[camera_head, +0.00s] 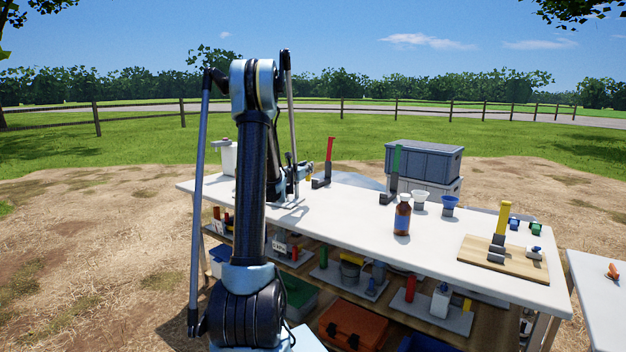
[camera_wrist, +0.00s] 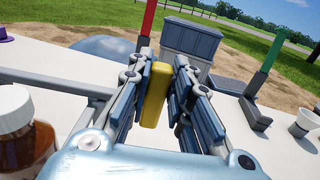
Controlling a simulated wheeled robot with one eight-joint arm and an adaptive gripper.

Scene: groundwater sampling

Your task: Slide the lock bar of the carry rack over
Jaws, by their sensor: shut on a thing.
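My gripper (camera_wrist: 162,60) is shut on a yellow block (camera_wrist: 155,98), which stands between its two fingers in the wrist view. The block looks like the grip of the lock bar, but its join to the bar is hidden by the fingers. A grey bar (camera_wrist: 55,85) of what looks like the carry rack runs in from the left, just beside the fingers. In the head view my gripper (camera_head: 303,172) is over the left part of the white table, and my arm hides most of the rack.
A brown bottle (camera_wrist: 18,135) stands close at left in the wrist view. A red post (camera_head: 330,150) and a green post (camera_head: 396,165) stand beyond my gripper. Another brown bottle (camera_head: 402,215) and stacked crates (camera_head: 424,160) are to the right. The table's front middle (camera_head: 340,220) is clear.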

